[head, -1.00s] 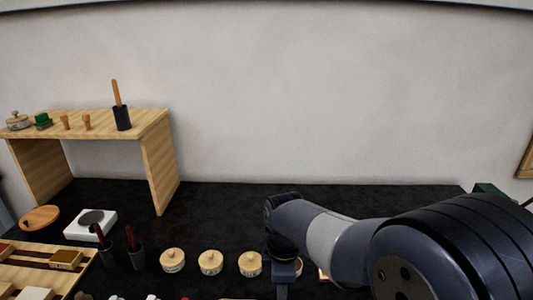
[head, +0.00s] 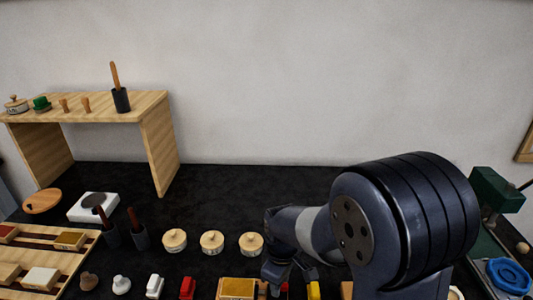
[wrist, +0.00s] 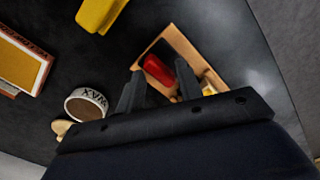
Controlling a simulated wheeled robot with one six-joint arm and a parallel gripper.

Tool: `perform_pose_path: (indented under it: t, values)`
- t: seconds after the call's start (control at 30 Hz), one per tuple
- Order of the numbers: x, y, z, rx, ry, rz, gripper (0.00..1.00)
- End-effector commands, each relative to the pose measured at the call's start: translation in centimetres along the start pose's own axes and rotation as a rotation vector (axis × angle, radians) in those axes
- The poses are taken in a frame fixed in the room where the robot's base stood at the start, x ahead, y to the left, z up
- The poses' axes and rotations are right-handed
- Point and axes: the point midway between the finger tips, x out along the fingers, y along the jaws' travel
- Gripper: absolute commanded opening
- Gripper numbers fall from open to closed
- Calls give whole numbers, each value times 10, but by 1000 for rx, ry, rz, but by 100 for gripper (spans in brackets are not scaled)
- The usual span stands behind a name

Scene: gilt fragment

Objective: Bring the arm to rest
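My gripper (wrist: 160,88) shows in the wrist view as two dark fingers with a clear gap between them, open with nothing held. Beyond the fingertips, apart from them as far as I can tell, is a wooden tray or frame (wrist: 200,65) with a red block (wrist: 158,70) in it. In the head view my arm is bent, its big dark joint high at the right. The wrist hangs over the front of the dark table, and the fingertips are not clear there.
Three round lidded wooden pots (head: 212,242) stand left of my wrist. Red (head: 187,288) and white (head: 155,287) pieces lie in front. A wooden shelf (head: 158,150) stands at back left. A green device (head: 497,188) and blue dish (head: 508,276) are at right. The back table strip is clear.

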Motion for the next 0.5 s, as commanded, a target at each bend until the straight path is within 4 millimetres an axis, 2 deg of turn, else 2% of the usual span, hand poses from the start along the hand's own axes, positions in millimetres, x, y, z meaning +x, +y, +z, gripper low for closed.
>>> perform_pose_path:
  t: [0.5]
  values:
    - [-1,0,0,409,0,0,35]
